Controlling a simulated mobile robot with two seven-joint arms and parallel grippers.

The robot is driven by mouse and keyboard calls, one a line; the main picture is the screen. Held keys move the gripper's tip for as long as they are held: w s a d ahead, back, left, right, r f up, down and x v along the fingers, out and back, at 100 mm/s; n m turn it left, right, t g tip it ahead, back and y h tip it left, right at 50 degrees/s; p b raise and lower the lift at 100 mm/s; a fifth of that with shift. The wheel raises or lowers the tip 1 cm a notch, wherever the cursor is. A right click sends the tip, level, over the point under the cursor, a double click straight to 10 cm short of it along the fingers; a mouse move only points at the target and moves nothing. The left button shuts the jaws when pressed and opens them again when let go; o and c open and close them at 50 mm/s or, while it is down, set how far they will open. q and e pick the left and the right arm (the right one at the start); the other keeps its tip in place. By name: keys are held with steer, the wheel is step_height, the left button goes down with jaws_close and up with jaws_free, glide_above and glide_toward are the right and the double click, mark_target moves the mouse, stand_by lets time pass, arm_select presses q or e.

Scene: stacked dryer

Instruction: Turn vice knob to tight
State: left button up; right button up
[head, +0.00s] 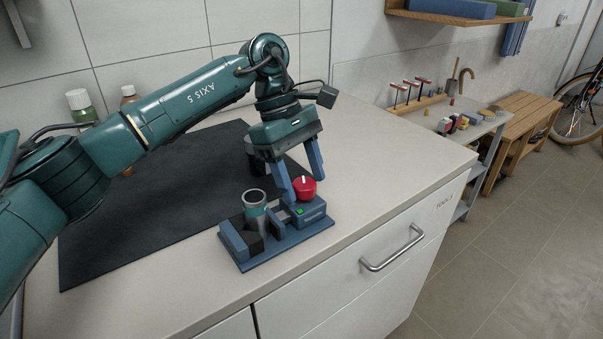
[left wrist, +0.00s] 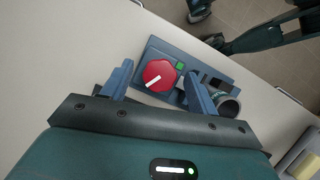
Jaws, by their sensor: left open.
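A grey cylinder (head: 255,205) stands between the vice jaws. My left gripper (head: 303,188) points down over the knob, open, with a finger on either side. I cannot tell whether the fingers touch it.
The dark mat (head: 150,210) covers much of the counter. Two bottles (head: 82,108) stand at the back left behind my arm. A drawer with a metal handle (head: 392,250) is below the counter edge. The counter right of the vice is clear.

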arm_select(q)
steer(key=shift+r, duration=0.1)
steer(key=p+v, duration=0.1)
steer(key=v, duration=1.2)
